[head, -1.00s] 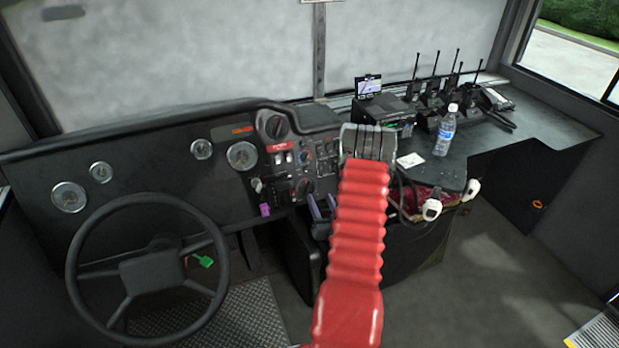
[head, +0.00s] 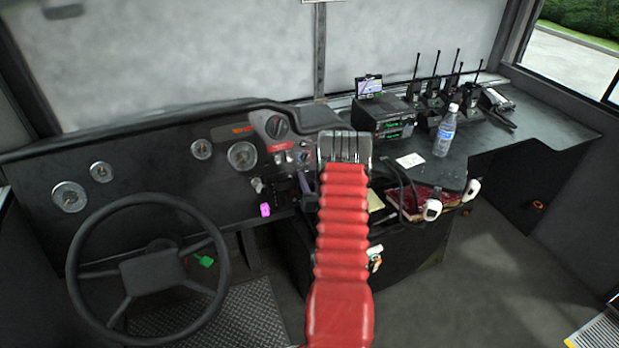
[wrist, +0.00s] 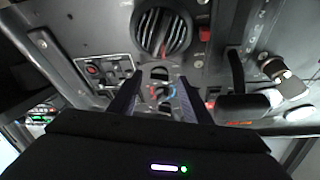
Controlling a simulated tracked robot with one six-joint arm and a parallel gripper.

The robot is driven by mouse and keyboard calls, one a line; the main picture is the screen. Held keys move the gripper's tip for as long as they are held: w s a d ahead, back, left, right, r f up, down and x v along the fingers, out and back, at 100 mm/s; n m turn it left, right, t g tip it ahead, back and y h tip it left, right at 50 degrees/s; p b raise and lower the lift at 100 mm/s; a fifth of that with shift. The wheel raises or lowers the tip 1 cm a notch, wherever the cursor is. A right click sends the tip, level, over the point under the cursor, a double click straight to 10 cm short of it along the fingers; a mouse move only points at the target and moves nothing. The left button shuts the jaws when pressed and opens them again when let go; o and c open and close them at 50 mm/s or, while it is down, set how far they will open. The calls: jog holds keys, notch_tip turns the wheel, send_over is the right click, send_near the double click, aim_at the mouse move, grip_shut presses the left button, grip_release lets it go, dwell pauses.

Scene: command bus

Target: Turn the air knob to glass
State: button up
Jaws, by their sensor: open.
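In the wrist view, a small dark knob (wrist: 162,91) with blue and red marks sits on the grey control panel, between the two fingers of my gripper (wrist: 160,76). The fingers are apart and hold nothing. A larger round, slatted fitting (wrist: 162,33) lies just beyond the fingertips. I cannot read the labels, so I cannot tell for sure which control is the air knob or where it points.
The steering wheel (head: 148,270) stands to the left. A lever with a silver cylinder (wrist: 280,72) juts out right of the fingers in the wrist view. A radio (head: 384,118) and a water bottle (head: 446,130) stand on the right counter. A pink tag (head: 265,210) hangs below the panel.

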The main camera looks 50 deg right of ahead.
jog(key=shift+x, duration=0.8)
jog(key=c, duration=1.1)
